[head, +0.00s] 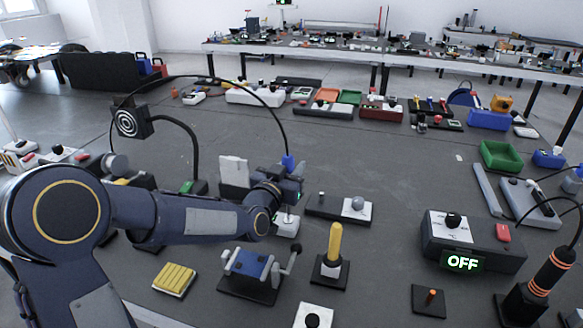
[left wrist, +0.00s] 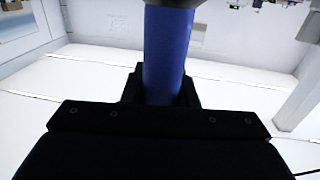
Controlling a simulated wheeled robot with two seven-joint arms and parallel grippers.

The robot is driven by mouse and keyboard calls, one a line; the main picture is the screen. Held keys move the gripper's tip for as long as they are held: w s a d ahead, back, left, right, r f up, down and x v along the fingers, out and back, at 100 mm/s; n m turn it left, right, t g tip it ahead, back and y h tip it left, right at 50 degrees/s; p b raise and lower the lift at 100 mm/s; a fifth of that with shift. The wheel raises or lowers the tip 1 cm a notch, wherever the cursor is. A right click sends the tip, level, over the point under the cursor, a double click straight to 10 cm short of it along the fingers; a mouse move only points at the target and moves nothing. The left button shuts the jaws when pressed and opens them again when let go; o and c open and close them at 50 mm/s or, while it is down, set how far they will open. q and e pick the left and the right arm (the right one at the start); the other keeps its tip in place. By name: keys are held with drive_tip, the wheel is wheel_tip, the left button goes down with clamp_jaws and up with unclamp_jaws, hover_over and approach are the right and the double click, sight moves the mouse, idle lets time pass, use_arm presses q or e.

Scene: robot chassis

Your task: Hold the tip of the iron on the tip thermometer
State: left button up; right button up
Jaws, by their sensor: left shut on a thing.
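My left gripper (head: 287,187) is shut on a blue-handled tool, seemingly the iron (head: 289,162), whose handle top and black cable show above the jaws. In the left wrist view the blue handle (left wrist: 167,55) stands between the dark jaws. The iron's tip is hidden in both views. A small white device (head: 287,226) lies on the bench just below the gripper; it may be the tip thermometer, but I cannot tell, nor whether the tip touches it. My right gripper is out of view.
A station reading OFF (head: 462,262) stands at the right, near an orange-banded black tool (head: 552,268) in a holder. A blue vise (head: 251,270), yellow-handled tool (head: 334,243) and yellow block (head: 174,279) stand in front. The bench's middle back (head: 340,150) is clear.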

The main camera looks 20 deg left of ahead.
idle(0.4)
use_arm(q)
wheel_tip(320, 180, up, 8)
drive_tip(key=p, duration=0.4)
drive_tip(key=shift+f, duration=0.2)
drive_tip(key=shift+s, duration=0.1)
